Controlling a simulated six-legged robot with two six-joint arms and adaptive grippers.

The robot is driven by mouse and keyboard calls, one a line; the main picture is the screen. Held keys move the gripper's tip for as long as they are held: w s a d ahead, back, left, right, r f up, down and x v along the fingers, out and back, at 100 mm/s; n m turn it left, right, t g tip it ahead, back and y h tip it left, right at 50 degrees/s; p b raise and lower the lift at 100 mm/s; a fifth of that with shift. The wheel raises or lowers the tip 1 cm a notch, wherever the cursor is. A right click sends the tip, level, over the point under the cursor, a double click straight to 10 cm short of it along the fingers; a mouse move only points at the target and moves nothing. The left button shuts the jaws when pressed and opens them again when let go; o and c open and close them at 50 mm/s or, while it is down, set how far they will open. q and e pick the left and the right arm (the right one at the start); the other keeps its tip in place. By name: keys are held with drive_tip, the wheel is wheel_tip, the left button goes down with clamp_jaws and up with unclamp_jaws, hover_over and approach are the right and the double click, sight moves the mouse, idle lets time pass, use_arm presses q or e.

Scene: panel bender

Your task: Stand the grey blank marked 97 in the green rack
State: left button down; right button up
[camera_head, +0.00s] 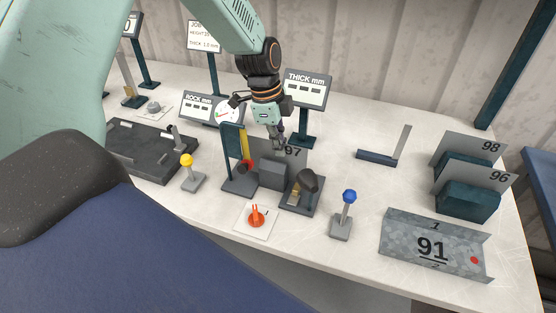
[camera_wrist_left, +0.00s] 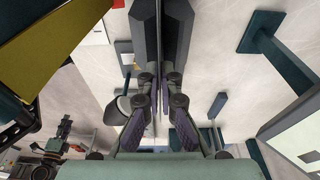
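The grey blank marked 97 (camera_head: 298,154) stands upright behind a dark grey block (camera_head: 273,174) of the small bender. In the left wrist view the blank (camera_wrist_left: 159,30) shows edge-on as a thin strip between two dark blocks. My left gripper (camera_head: 279,140) reaches down to its top edge, and its fingers (camera_wrist_left: 159,95) are drawn close together with the thin blank between them. Dark green slotted blocks at the right hold the blanks marked 98 (camera_head: 474,147) and 96 (camera_head: 487,178); I cannot tell which thing is the green rack. My right gripper is out of view.
A bent sheet marked 91 (camera_head: 432,248) lies at the front right. A blue-knobbed lever (camera_head: 347,211), a yellow-knobbed lever (camera_head: 190,172) and a red item (camera_head: 256,216) on a white card stand near the bender. The THICK sign (camera_head: 306,89) stands behind it.

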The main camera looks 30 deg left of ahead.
use_arm(q)
drive_tip(key=shift+s, duration=0.1)
drive_tip(key=shift+r+p, duration=0.55)
drive_tip(key=shift+r, duration=0.05)
wheel_tip(320, 180, up, 10)
drive_tip(key=p, duration=0.7)
idle(0.8)
idle(1.5)
wheel_tip(320, 180, up, 14)
